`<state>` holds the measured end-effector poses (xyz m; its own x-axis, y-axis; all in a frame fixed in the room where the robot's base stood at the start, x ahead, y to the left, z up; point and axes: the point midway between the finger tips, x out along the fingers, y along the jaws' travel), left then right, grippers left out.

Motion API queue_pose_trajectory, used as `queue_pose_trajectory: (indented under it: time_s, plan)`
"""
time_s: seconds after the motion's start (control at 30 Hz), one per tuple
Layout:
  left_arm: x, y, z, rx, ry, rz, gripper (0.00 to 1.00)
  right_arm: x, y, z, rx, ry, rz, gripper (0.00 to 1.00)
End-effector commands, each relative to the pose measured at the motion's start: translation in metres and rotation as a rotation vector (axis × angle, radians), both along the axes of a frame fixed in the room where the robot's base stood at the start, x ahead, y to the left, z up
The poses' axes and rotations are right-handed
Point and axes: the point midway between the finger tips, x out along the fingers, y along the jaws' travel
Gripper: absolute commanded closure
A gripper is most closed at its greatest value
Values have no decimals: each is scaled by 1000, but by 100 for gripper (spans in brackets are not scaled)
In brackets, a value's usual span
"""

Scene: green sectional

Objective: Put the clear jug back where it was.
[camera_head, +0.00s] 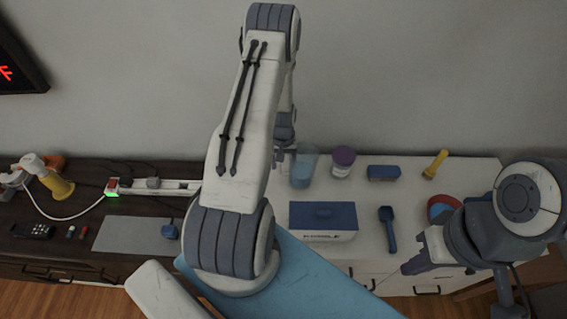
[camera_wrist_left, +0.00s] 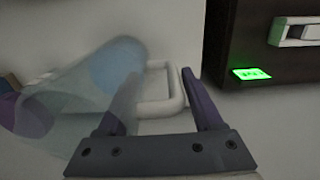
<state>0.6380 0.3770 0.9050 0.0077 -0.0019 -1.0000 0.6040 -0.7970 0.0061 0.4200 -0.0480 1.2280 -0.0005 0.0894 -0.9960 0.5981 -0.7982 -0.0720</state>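The clear jug (camera_head: 304,168) is pale blue and see-through. It stands near the back of the white cabinet top in the head view. In the left wrist view the jug (camera_wrist_left: 75,95) lies across the left side, its handle (camera_wrist_left: 178,90) pointing right. My left gripper (camera_wrist_left: 163,105) is open, with the jug's handle between its fingers; I cannot tell whether they touch it. In the head view my left gripper (camera_head: 284,157) is just left of the jug, partly hidden by my arm. My right gripper (camera_head: 408,267) is over the cabinet's front edge, away from the jug; its opening is unclear.
A purple-lidded jar (camera_head: 343,161) stands close right of the jug. A blue-lidded box (camera_head: 323,217), a blue scoop (camera_head: 387,230), a blue block (camera_head: 383,173) and a yellow tool (camera_head: 435,165) are nearby. A power strip (camera_head: 155,186) lies on the dark cabinet to the left.

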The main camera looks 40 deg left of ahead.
Motion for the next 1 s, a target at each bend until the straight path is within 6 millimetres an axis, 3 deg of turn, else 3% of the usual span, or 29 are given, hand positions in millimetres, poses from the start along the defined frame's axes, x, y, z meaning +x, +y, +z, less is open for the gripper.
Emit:
queue_pose_trajectory:
  time_s: [0.5, 1.0]
  plan:
    - [1, 0, 8, 1, -2, 0, 10, 0, 0, 0, 0, 0, 0, 100]
    - [0, 1, 96, 2, -5, 0, 10, 0, 0, -32, 0, 1, -6, 100]
